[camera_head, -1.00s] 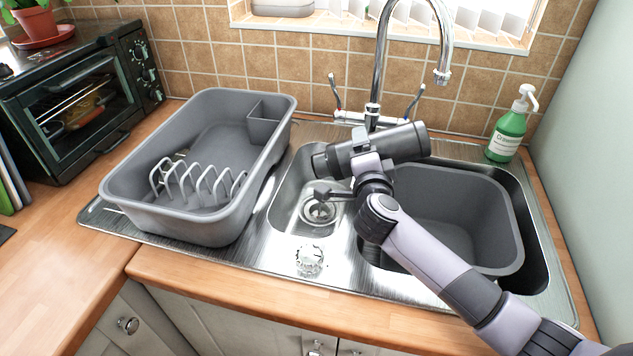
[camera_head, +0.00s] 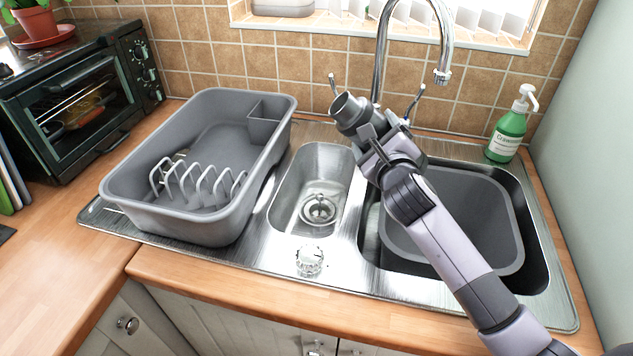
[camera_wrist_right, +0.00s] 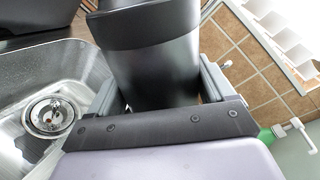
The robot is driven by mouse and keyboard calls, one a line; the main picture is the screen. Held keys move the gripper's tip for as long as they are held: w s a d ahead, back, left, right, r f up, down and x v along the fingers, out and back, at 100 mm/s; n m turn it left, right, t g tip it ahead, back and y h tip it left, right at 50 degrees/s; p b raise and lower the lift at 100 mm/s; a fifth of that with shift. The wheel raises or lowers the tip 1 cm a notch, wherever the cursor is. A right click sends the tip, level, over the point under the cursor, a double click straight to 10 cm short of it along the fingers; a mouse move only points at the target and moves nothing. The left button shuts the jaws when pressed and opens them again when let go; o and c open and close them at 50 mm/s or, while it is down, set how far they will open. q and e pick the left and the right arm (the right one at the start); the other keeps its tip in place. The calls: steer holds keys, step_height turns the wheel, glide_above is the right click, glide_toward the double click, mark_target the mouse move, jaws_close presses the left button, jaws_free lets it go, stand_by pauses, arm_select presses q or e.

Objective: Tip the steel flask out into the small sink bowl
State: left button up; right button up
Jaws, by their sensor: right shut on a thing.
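The dark grey steel flask (camera_head: 351,117) is held by my right gripper (camera_head: 373,143) over the back of the sink, in front of the tap. Its open rim points up and to the left, so it is tilted; its lower body is hidden behind the gripper. In the right wrist view the flask (camera_wrist_right: 150,60) sits between both fingers of the shut gripper (camera_wrist_right: 160,92). The small sink bowl (camera_head: 309,178) is left of the gripper, with its drain strainer uncovered; the bowl also shows in the right wrist view (camera_wrist_right: 50,72). My left gripper is out of view.
The chrome tap (camera_head: 381,50) rises right behind the flask. A grey basin (camera_head: 470,225) sits in the large bowl under my arm. A grey dish rack (camera_head: 150,205) stands left of the small bowl. A green soap bottle (camera_head: 507,135) stands at the back right.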

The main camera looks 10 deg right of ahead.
steer(key=shift+a+r+m, duration=0.25)
steer(key=shift+r+m, duration=0.65)
steer(key=shift+m, duration=0.3)
steer(key=shift+d+r+m, duration=0.15)
steer(key=shift+r+m, duration=0.1)
steer(key=shift+m, duration=0.35)
steer(key=m, duration=0.3)
steer(key=shift+d+t+y, duration=0.25)
steer(key=shift+t+y, duration=0.15)
steer(key=shift+f+m+b, duration=0.2)
steer(key=shift+m+b, duration=0.1)
steer(key=shift+m, duration=0.9)
